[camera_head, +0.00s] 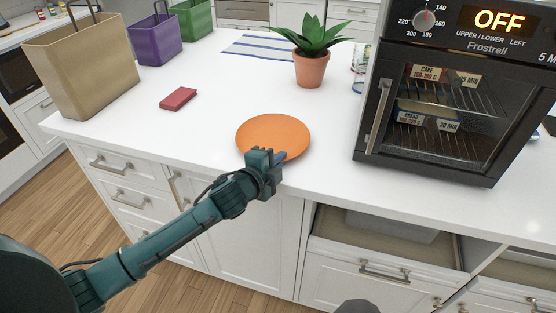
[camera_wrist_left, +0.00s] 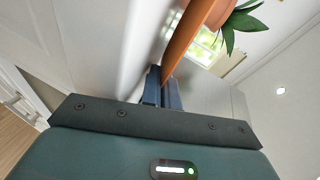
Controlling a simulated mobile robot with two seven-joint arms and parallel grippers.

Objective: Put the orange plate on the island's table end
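The orange plate (camera_head: 272,136) is at the white island's front edge, left of the oven, and looks about level. My left gripper (camera_head: 273,157) is at the plate's near rim, its fingers close together with the rim between them. In the left wrist view the plate (camera_wrist_left: 188,38) shows edge-on, its rim running in between the blue fingers (camera_wrist_left: 162,88). I cannot tell whether the plate touches the counter. The island's top (camera_head: 215,105) is white. My right gripper is not in view.
A black oven (camera_head: 440,110) stands to the right, a potted plant (camera_head: 311,68) behind the plate. A red box (camera_head: 178,98) lies to the left, near a beige bag (camera_head: 85,70), a purple bag (camera_head: 153,38) and a green bag (camera_head: 193,18). An open drawer (camera_head: 395,240) is below the oven.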

